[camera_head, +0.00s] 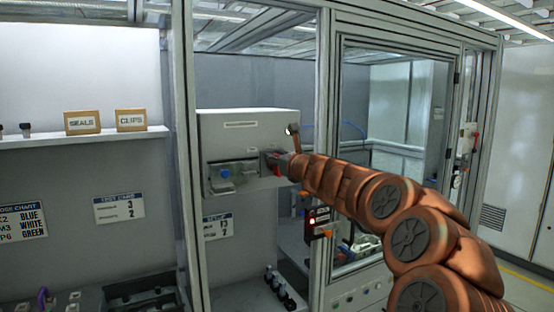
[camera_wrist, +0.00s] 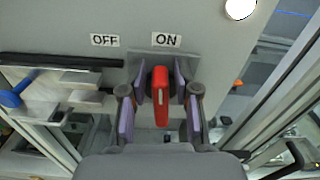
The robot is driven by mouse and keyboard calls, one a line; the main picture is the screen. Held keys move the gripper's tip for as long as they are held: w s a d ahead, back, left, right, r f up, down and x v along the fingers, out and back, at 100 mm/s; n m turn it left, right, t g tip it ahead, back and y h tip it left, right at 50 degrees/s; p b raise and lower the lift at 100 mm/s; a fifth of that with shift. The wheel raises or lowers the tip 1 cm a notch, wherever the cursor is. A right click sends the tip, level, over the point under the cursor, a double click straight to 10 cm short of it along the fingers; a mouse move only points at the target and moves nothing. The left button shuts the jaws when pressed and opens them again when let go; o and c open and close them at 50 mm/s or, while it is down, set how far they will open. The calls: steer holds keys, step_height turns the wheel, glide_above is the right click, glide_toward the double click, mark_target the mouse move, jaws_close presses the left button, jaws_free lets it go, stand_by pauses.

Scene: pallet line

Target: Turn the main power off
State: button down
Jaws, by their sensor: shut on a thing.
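The red switch handle (camera_wrist: 161,98) stands out from a grey panel (camera_wrist: 215,30) in the wrist view, below the "ON" label (camera_wrist: 166,40). The "OFF" label (camera_wrist: 105,40) is to the left of it. My gripper (camera_wrist: 161,84) has its purple-padded fingers on both sides of the red handle and is shut on it. In the head view, my gripper (camera_head: 281,162) is at the right side of the light grey box's front (camera_head: 240,135), and my arm hides much of the switch there.
A blue knob (camera_wrist: 12,98) and grey clamp parts are left of the switch in the wrist view. An aluminium frame post (camera_head: 323,90) stands close to my arm. A red-lit control box (camera_head: 313,222) is below the arm. Labelled bins (camera_head: 131,119) sit on the left shelf.

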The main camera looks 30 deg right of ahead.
mark_target(265, 164)
steer(key=n+b, duration=0.2)
steer(key=n, duration=0.2)
steer(key=a+f+n+b, duration=0.1)
steer(key=n+b, duration=0.1)
steer(key=n, duration=0.2)
steer(key=a+f+n+b, duration=0.1)
steer(key=n+b, duration=0.1)
steer(key=n, duration=0.1)
steer(key=shift+w+f+n, duration=0.1)
steer(key=shift+f+n, duration=0.1)
steer(key=shift+n, duration=0.2)
steer(key=n+b, duration=0.3)
steer(key=shift+a+f, duration=0.1)
steer(key=shift+f, duration=0.25)
steer(key=shift+n+b, duration=0.4)
steer(key=shift+n, duration=0.3)
steer(key=shift+r, duration=0.1)
